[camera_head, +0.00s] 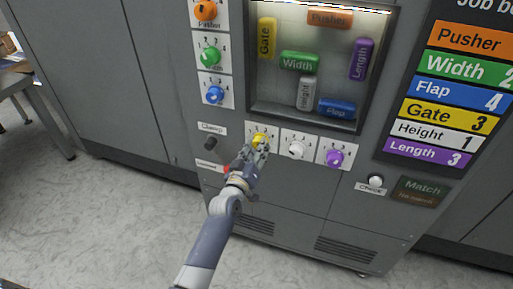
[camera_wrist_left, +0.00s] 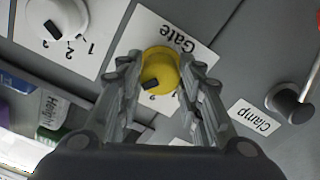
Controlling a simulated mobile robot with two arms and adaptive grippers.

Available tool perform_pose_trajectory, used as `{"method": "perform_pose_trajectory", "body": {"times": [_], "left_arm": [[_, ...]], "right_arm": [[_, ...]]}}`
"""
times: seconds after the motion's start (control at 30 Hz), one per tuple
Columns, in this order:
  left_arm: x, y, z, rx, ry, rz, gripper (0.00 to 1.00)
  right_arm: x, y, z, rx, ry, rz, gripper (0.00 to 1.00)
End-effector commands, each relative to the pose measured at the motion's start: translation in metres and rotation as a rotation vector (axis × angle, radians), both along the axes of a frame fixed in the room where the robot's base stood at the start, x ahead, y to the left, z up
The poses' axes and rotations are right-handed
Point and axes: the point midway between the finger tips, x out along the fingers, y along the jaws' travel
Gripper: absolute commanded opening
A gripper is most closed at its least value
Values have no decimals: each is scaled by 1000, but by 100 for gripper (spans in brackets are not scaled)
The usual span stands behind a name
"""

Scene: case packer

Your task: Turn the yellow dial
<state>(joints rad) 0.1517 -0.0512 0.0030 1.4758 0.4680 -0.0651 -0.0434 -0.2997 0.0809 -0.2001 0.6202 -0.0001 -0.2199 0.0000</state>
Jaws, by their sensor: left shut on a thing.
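The yellow dial (camera_head: 259,140) sits on a white plate in the lower row of the grey machine's front. In the left wrist view the yellow dial (camera_wrist_left: 158,70) is on a plate marked "Gate", with a dark pointer mark near the digit 2. My left gripper (camera_head: 256,151) reaches up to the dial from below in the head view. In the left wrist view its two fingers (camera_wrist_left: 157,75) stand on either side of the dial and close on it. The fingers hide part of the plate's digits. My right gripper is in neither view.
A white dial (camera_head: 297,148) and a purple dial (camera_head: 335,158) stand to the right. A dark Clamp knob (camera_head: 210,144) is at the left. Orange, green and blue dials (camera_head: 214,94) are above. A job board (camera_head: 446,90) lists Gate 3.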

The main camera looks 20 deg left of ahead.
Motion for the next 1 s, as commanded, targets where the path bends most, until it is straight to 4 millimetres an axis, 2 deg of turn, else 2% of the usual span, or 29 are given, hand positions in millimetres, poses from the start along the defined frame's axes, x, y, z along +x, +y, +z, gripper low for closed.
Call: {"method": "perform_pose_trajectory", "body": {"times": [0.4, 0.93, 0.97, 1.0], "left_arm": [[0, 0, -1, -196, 8, 0, 10], [0, 0, -1, -224, 10, 0, 10], [0, 0, -1, -224, 10, 0, 36], [0, 0, -1, -224, 10, 0, 45]], "right_arm": [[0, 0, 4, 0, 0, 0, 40], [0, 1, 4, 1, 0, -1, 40], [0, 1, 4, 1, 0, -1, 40], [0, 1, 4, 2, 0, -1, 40]]}}
